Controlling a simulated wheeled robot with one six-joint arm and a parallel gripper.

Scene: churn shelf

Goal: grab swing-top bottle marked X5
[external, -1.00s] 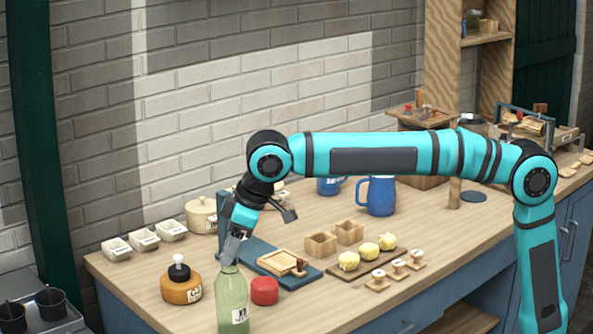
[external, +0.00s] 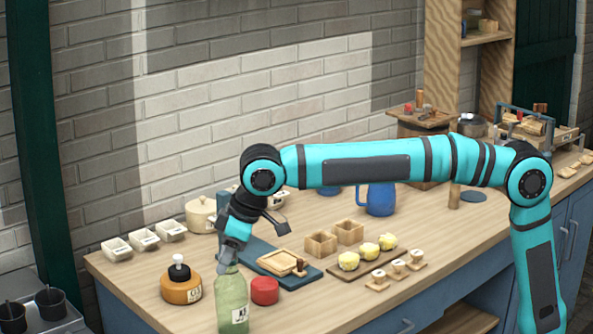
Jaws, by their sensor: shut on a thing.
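The green swing-top bottle (external: 233,300) stands upright near the front left edge of the wooden counter. It has a white label low on its side, with dark marking too small to read surely. My gripper (external: 229,264) is at the bottle's top, shut on its neck, with the arm reaching in from the right. The fingertips and the bottle's stopper are partly hidden by each other.
A red round container (external: 265,291) stands close at the bottle's right, and an amber jar (external: 181,284) at its left. A dark blue board (external: 315,274) with a wooden tray lies behind. A blue mug (external: 378,198) and yellow lumps (external: 349,261) are farther right.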

